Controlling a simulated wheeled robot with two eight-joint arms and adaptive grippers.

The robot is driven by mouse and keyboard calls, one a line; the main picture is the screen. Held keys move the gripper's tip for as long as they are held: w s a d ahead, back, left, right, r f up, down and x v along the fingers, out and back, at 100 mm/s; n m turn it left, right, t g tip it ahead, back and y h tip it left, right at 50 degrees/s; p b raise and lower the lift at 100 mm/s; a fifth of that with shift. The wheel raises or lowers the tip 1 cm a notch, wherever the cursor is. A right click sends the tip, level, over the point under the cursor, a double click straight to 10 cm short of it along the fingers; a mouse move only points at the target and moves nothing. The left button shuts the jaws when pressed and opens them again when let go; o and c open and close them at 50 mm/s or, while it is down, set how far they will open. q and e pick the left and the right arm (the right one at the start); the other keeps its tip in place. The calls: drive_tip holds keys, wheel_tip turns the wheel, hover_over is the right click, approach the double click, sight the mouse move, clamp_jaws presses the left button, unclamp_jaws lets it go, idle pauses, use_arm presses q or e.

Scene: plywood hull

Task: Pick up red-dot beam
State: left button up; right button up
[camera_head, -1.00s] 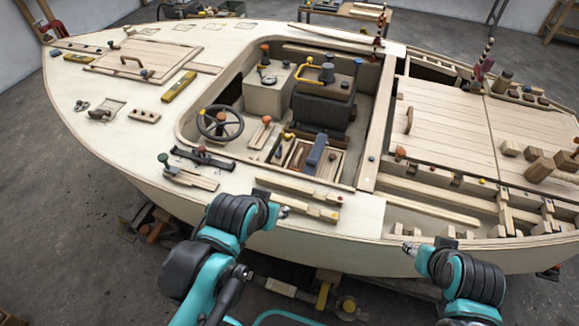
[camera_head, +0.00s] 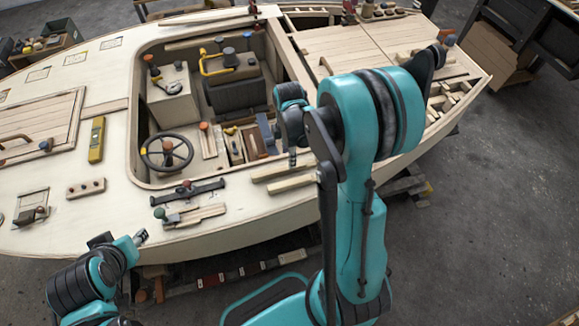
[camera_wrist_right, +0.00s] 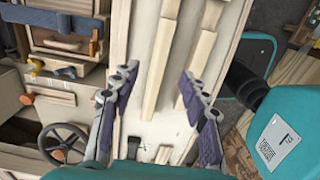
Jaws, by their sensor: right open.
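Two pale wooden beams lie side by side on the deck below the cockpit: a farther beam (camera_head: 279,171) and a nearer beam (camera_head: 290,184). In the right wrist view they are a left beam (camera_wrist_right: 160,55) and a right beam (camera_wrist_right: 203,52). No red dot shows on either now, so I cannot tell which is the red-dot beam; my right arm hides their right ends in the head view. My right gripper (camera_head: 292,158) is open and empty above them; its spread fingers also show in the wrist view (camera_wrist_right: 158,108). My left gripper (camera_head: 141,237) is at the hull's near edge, jaws unclear.
A steering wheel (camera_head: 167,151) and an open cockpit lie beyond the beams. A dark bar tool (camera_head: 187,193) and small wood pieces (camera_head: 203,213) lie to their left on deck. A yellow level (camera_head: 97,139) lies farther left.

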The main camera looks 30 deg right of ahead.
drive_tip(key=shift+f, duration=0.7)
wheel_tip(320, 180, down, 5)
drive_tip(key=b, duration=0.2)
drive_tip(key=shift+w+a+f+b, duration=0.1)
drive_tip(key=shift+f+b, duration=0.05)
drive_tip(key=shift+b, duration=0.2)
drive_tip(key=shift+c, duration=0.6)
clamp_jaws()
